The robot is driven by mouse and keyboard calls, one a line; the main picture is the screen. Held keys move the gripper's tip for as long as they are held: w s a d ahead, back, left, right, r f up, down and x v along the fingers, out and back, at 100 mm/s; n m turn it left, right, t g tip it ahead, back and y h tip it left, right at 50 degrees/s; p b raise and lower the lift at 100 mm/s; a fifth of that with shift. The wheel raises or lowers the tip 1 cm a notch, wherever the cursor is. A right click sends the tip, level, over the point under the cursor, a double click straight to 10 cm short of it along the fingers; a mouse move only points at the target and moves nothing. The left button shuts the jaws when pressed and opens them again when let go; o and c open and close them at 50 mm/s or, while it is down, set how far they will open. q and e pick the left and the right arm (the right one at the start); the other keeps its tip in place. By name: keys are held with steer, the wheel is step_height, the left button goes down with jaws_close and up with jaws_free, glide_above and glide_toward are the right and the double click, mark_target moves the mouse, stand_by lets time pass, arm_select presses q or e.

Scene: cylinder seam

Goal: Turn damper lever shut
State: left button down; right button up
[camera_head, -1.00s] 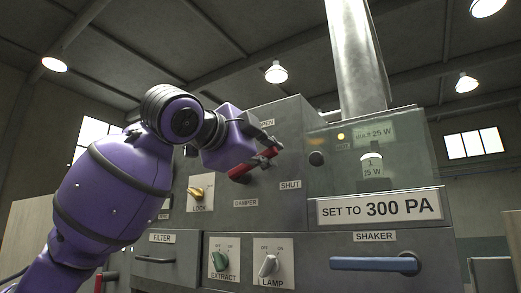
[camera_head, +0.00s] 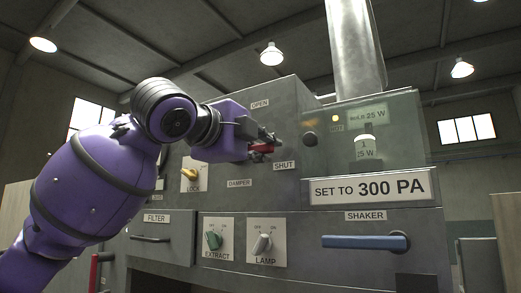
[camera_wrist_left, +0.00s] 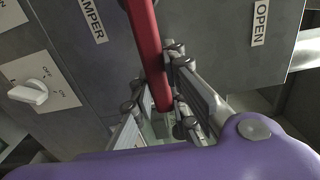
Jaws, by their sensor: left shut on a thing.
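The red damper lever (camera_head: 263,148) is on the grey machine's sloping face, a little above the SHUT label (camera_head: 284,167) and below the OPEN label (camera_head: 259,104). The DAMPER label (camera_head: 239,183) is lower left. My left gripper (camera_head: 264,139) is shut on the lever, and its hand hides part of it. In the left wrist view the lever (camera_wrist_left: 149,40) is a long red bar running between the gripper's fingers (camera_wrist_left: 160,99). The lever's pivot cannot be made out. My right gripper is not in view.
A yellow LOCK knob (camera_head: 190,174) is left of the lever. A black knob (camera_head: 309,139) and a glass window (camera_head: 395,135) are to the right. Below are the EXTRACT knob (camera_head: 213,240), LAMP knob (camera_head: 262,243), FILTER drawer handle (camera_head: 150,239) and blue SHAKER handle (camera_head: 365,242).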

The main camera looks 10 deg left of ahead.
arm_select(q)
steer(key=shift+f, duration=0.15)
steer(key=c, duration=1.8)
jaws_free()
steer(key=shift+o, duration=0.6)
steer(key=shift+s, duration=0.1)
steer(key=v, duration=1.2)
